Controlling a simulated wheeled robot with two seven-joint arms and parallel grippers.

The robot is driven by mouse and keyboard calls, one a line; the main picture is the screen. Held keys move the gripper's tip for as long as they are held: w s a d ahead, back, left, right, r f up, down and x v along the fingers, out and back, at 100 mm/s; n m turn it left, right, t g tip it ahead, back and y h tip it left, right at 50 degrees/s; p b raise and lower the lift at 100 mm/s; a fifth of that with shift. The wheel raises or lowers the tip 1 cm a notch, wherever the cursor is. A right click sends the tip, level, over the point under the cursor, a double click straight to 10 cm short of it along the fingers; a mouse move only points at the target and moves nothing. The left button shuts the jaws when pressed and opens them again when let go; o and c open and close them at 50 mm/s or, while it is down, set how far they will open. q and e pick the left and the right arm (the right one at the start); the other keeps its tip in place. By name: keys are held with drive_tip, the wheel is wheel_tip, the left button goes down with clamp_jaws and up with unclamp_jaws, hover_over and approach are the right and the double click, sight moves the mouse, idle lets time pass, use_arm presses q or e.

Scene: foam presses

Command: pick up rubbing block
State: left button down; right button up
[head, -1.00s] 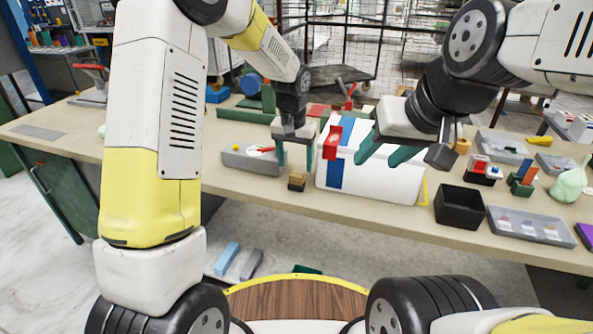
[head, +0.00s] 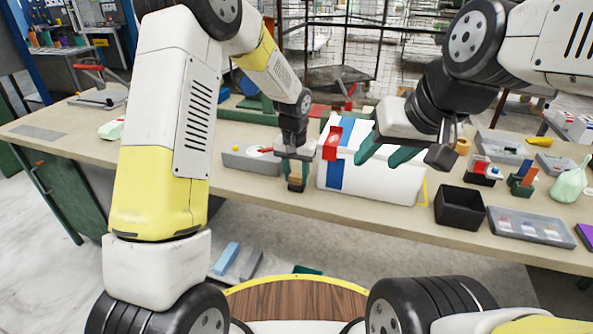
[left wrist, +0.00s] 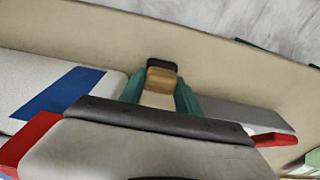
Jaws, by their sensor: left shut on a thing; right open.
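The rubbing block (head: 296,181), a small block with a wooden-brown body and a dark base, stands near the front edge of the bench, left of the white box. My left gripper (head: 295,171) points down over it, its green fingers shut on the block's two sides. In the left wrist view the block (left wrist: 160,78) sits between the green fingertips (left wrist: 160,95), its dark end beyond them. Whether it still touches the bench is hard to tell. My right gripper (head: 388,154) is open and empty, above the white box.
The white box with blue stripes (head: 395,183) and a red latch stands close to the right of the block. A grey tray (head: 240,161) lies to the left. A black bin (head: 459,207) and a grey parts case (head: 530,226) are further right. Bench top (head: 80,144) at far left is mostly clear.

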sight(297, 173)
idle(0.4)
use_arm(q)
drive_tip(key=shift+r, duration=0.65)
wheel_tip(297, 173, up, 2)
drive_tip(key=shift+r, duration=0.15)
drive_tip(key=s+r, duration=0.1)
drive_tip(key=s, duration=1.5)
drive_tip(key=shift+r, duration=0.15)
